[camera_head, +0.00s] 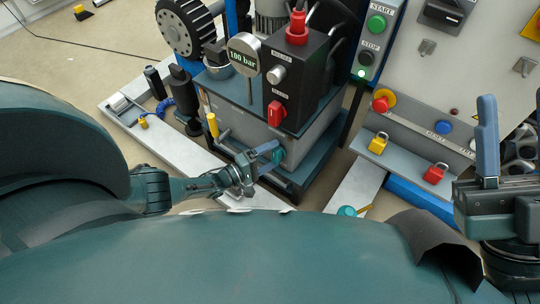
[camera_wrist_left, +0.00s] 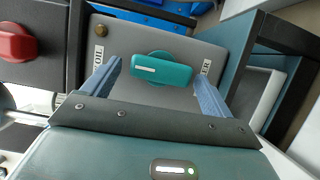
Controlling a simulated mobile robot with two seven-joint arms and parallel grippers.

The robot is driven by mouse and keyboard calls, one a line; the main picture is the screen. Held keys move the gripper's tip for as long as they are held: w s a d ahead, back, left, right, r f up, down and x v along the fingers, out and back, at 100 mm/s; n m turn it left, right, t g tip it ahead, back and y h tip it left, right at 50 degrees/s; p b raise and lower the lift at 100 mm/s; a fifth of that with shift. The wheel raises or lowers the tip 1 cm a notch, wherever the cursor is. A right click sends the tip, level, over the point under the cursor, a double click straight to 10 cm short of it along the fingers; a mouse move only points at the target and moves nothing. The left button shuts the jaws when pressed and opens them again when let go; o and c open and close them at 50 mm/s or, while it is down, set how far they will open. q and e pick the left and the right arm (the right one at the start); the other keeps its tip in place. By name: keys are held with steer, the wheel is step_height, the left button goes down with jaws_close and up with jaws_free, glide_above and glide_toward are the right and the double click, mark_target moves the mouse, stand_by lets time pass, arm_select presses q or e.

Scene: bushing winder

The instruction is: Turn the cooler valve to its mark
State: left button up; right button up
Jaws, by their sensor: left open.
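The cooler valve is a teal bar handle (camera_wrist_left: 160,70) on a round teal hub, on a grey panel in the left wrist view. It lies nearly crosswise, with a white stripe at its left part. In the head view the valve (camera_head: 279,156) shows small on the lower front of the machine. My left gripper (camera_wrist_left: 158,76) is open, with one blue finger on each side of the handle and gaps at both ends. In the head view my left gripper (camera_head: 268,153) is at the valve. My right gripper (camera_head: 512,125) is open and empty at the right edge.
A label reading HOT (camera_wrist_left: 99,54) is left of the valve; another label (camera_wrist_left: 206,67) is to its right. A red knob (camera_head: 277,113), a gauge reading 100 bar (camera_head: 244,56) and a yellow lever (camera_head: 212,125) are close by. Padlocks (camera_head: 378,143) sit on a ledge to the right.

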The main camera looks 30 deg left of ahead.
arm_select(q)
steer(key=p+v, duration=0.2)
steer(key=v, duration=1.1)
arm_select(e)
steer(key=f+m+h, duration=0.1)
steer(key=h, duration=0.1)
steer(key=f+m+h, duration=0.1)
steer(key=m, duration=0.1)
steer(key=shift+w+a+f+m+h, duration=0.1)
steer(key=shift+w+f+m+h, duration=0.2)
steer(key=shift+w+f+h, duration=0.1)
steer(key=shift+r+y, duration=0.25)
steer(key=shift+y, duration=0.05)
arm_select(q)
steer(key=shift+a, duration=0.1)
arm_select(e)
steer(key=shift+s, duration=0.1)
